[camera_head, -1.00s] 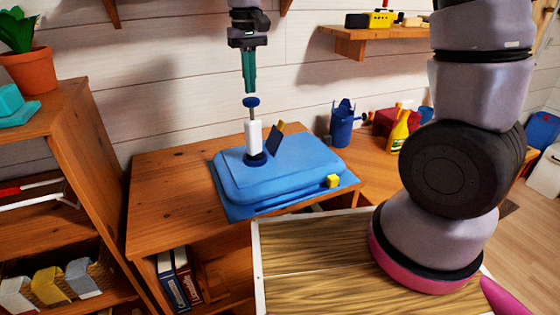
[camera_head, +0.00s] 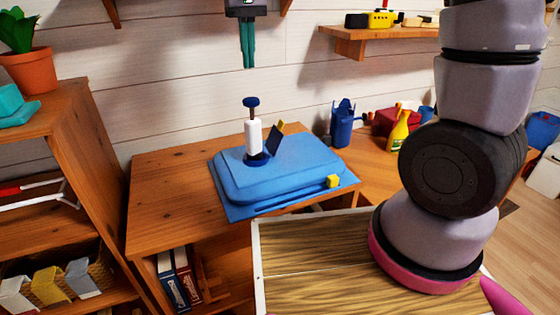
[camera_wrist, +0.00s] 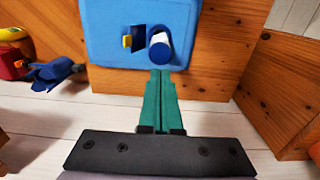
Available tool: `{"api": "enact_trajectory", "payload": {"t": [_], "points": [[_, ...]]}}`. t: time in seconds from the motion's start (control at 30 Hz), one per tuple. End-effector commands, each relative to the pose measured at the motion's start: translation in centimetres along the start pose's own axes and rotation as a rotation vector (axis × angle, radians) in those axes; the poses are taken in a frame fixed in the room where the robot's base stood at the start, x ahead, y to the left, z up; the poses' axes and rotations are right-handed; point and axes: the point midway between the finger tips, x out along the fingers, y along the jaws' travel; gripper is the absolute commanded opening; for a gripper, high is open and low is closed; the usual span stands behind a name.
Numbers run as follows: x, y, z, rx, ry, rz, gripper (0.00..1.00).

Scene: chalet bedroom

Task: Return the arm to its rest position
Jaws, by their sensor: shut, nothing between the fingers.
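My gripper (camera_head: 248,66) hangs at the top of the head view, pointing down, with its green fingers together and nothing between them. It is above and apart from the blue case (camera_head: 225,183) on the wooden desk. In the wrist view my gripper (camera_wrist: 161,72) shows its shut fingers below the case (camera_wrist: 98,55) in the picture. A white cylinder with a blue knob (camera_head: 254,137) stands upright on the case, with a dark tilted plate (camera_head: 275,140) beside it. My upper arm rises at the right; the links between are partly out of frame.
A wooden shelf unit (camera_head: 85,130) with a potted plant (camera_head: 30,68) stands at left. A wall shelf (camera_head: 375,35) is at upper right. A blue jug (camera_head: 342,125) and a yellow spray bottle (camera_head: 399,130) stand on the desk's right part. Air around the gripper is clear.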

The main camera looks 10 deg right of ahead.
Motion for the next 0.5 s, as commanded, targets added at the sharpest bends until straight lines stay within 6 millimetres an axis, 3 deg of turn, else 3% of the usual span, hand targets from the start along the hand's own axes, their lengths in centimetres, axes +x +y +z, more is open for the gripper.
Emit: {"api": "enact_trajectory", "payload": {"t": [0.27, 0.37, 0.5], "points": [[-0.2, 0.4, 0.1, 0.007, 0.007, -0.004, 0.0], [-1.4, 2.0, 0.8, 0.043, 0.039, -0.02, 0.0], [-4.3, 6.4, 3.2, 0.148, 0.131, -0.067, 0.0]]}}
